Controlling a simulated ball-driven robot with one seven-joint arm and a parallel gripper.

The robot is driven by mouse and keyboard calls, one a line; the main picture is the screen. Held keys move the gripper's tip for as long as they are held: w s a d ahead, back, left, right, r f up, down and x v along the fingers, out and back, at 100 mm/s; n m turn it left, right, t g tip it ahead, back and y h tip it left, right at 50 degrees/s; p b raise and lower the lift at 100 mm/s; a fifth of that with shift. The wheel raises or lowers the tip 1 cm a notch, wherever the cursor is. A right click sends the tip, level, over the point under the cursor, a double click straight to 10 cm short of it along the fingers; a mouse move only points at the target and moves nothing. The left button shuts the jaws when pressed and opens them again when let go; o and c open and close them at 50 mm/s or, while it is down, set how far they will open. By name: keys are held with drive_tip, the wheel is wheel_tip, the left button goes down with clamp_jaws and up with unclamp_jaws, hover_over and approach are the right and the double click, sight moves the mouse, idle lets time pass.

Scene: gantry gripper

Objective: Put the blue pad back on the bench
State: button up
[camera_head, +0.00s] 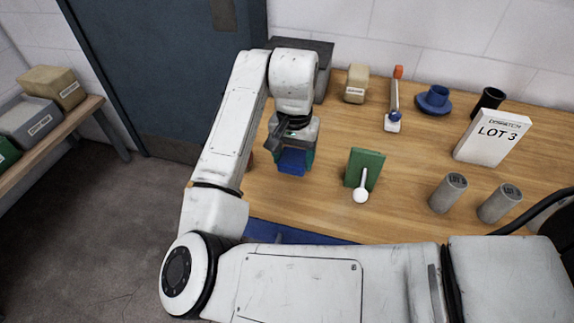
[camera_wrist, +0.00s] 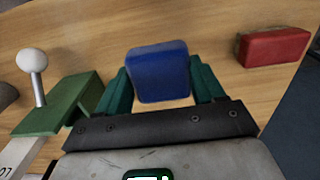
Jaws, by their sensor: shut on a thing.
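The blue pad (camera_wrist: 158,74) is a small block with rounded edges. In the wrist view it sits between the two teal fingers of my gripper (camera_wrist: 160,88), which is shut on it. In the head view the blue pad (camera_head: 291,161) shows below my gripper (camera_head: 293,153), over the left part of the wooden bench (camera_head: 325,215). I cannot tell whether the pad touches the bench top or is held just above it.
A green block with a white ball-ended lever (camera_head: 362,178) stands right of my gripper. A red block (camera_wrist: 273,47) lies on the other side. Two grey cylinders (camera_head: 447,193), (camera_head: 499,203) and a LOT 3 sign (camera_head: 492,137) stand further right. A blue mat (camera_head: 295,234) lies at the front.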

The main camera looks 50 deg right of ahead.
sight(287, 151)
drive_tip(key=w+f, duration=0.2)
drive_tip(key=f, duration=0.1)
drive_tip(key=shift+w+d, duration=0.15)
drive_tip(key=shift+d, duration=0.25)
drive_tip(key=shift+f+p, duration=0.45)
drive_tip(key=shift+f, duration=1.05)
drive_tip(key=o, duration=1)
drive_tip(key=shift+f, duration=0.15)
wheel_tip(287, 151, up, 12)
drive_tip(key=shift+r+b, duration=0.2)
drive_tip(key=shift+b, duration=0.3)
